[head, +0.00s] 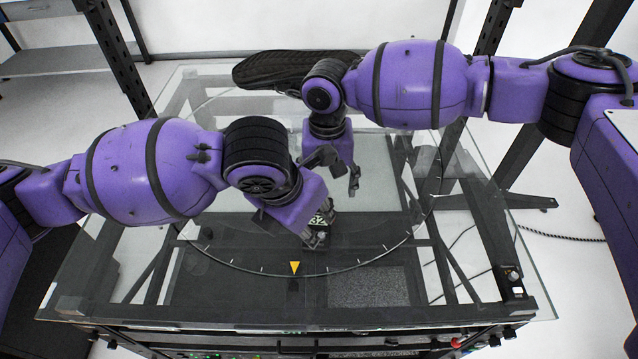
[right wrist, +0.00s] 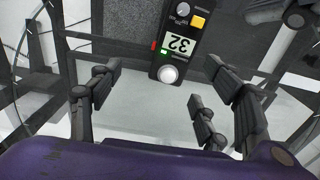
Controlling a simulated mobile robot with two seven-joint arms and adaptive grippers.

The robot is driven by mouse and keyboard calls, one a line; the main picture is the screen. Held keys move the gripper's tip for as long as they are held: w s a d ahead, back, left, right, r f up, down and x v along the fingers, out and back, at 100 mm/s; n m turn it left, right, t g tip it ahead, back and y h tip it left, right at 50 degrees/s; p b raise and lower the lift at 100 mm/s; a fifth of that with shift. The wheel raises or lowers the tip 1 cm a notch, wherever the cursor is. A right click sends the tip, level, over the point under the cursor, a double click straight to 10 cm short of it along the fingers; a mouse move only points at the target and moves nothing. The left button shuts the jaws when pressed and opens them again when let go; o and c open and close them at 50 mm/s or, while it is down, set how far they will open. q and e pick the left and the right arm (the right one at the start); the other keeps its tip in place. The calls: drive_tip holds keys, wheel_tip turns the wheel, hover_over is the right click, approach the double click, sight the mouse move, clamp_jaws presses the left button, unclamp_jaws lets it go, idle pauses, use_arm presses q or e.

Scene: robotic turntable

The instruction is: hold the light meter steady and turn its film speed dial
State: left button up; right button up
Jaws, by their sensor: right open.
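My right gripper (head: 340,178) is open behind the meter. In the right wrist view its spread fingers (right wrist: 163,82) stand either side of the knob's end, with visible gaps and no contact. I cannot tell which control is the film speed dial.
The glass tabletop (head: 490,295) has a ring with tick marks and a yellow triangle (head: 294,268) at the front. A dark padded object (head: 270,70) lies at the back. A speckled grey panel (head: 368,286) is at front right. My two forearms are close together over the middle.

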sight(318, 222)
drive_tip(key=shift+w+a+f+m, duration=0.1)
drive_tip(key=shift+w+a+m, duration=0.1)
drive_tip(key=shift+a, duration=0.25)
drive_tip(key=shift+w+a+m, duration=0.1)
drive_tip(key=shift+a+m, duration=0.1)
drive_tip(key=shift+a, duration=0.2)
wheel_tip(318, 222, down, 7)
drive_tip(key=shift+f, duration=0.2)
drive_tip(key=c, duration=1.4)
